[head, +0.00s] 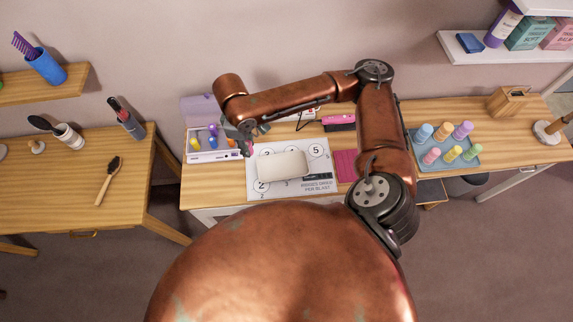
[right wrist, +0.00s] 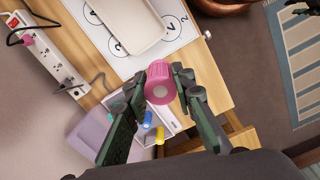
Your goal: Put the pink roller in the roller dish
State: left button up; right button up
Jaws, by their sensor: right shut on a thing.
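My right gripper (head: 246,136) is shut on the pink roller (right wrist: 160,88), with a finger on either side of it in the right wrist view (right wrist: 164,76). In the head view only a small part of the pink roller (head: 248,150) shows below the fingers. A cream, shallow, rounded dish (head: 283,165) lies on the white numbered mat, just right of the gripper; it also shows in the right wrist view (right wrist: 130,25). It looks empty. The roller is held beside the dish, near its left end. My left gripper is not in view.
A lilac-lidded open case (head: 215,157) with a few coloured rollers stands left of the mat (head: 322,171). A power strip (right wrist: 45,55) lies behind. A teal tray (head: 460,162) of coloured pieces is at the right. A gap separates the left table (head: 60,180).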

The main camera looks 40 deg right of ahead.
jog(key=s+a+f+n+p, duration=0.25)
jog(key=s+f+n, duration=0.2)
jog(key=n, duration=0.55)
jog(key=n+p, duration=0.3)
jog(key=n, duration=0.6)
send_near(271, 169)
jog(key=shift+s+a+f, duration=0.3)
jog(key=shift+a+f, duration=0.05)
jog(key=shift+f, duration=0.1)
jog(key=shift+w+d+f, duration=0.25)
jog(key=shift+d+f, duration=0.25)
jog(key=shift+f, duration=0.2)
jog(key=shift+a+f, duration=0.1)
jog(key=shift+f, duration=1.3)
jog(key=shift+f, duration=0.15)
jog(key=o, duration=1.1)
